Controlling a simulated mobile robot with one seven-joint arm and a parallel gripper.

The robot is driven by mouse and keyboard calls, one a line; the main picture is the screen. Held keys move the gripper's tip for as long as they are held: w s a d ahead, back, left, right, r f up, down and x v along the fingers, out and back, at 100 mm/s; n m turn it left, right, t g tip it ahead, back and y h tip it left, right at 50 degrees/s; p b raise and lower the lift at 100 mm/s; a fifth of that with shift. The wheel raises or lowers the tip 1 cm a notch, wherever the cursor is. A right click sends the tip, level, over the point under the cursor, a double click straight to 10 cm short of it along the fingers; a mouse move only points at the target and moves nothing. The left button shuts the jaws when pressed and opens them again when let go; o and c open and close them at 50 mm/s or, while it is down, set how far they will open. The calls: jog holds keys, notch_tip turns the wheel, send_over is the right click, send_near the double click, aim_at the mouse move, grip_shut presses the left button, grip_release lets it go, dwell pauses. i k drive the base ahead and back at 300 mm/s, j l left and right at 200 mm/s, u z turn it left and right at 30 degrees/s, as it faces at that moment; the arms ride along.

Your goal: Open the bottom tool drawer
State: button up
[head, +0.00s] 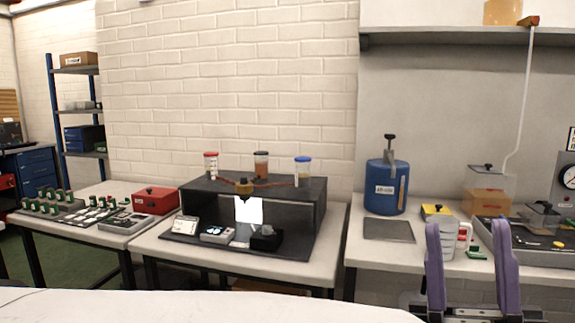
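A blue drawer cabinet (38,170) stands at the far left edge, under a dark worktop. Its drawer fronts look shut, but they are small and partly hidden by the near table. I cannot tell for sure which front is the bottom tool drawer. My gripper (467,226) is at the lower right, with its two purple fingers upright and wide apart. The grey cup and the red-and-white bottle seen between the fingers stand on the bench behind. My gripper is far from the cabinet, across the whole picture.
A left table (75,228) holds circuit boards and a red box (155,200). The middle table (155,243) carries a black stand with three capped jars. The right bench (365,255) holds a blue cylinder (385,187). A blue-posted shelf (80,110) stands behind. Green floor (70,262) shows at left.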

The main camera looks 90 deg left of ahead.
aim_at(30, 188)
jog(key=u, duration=4.3)
jog(key=i+j+u, duration=0.8)
jog(key=i+u, duration=0.6)
jog(key=i, duration=2.7)
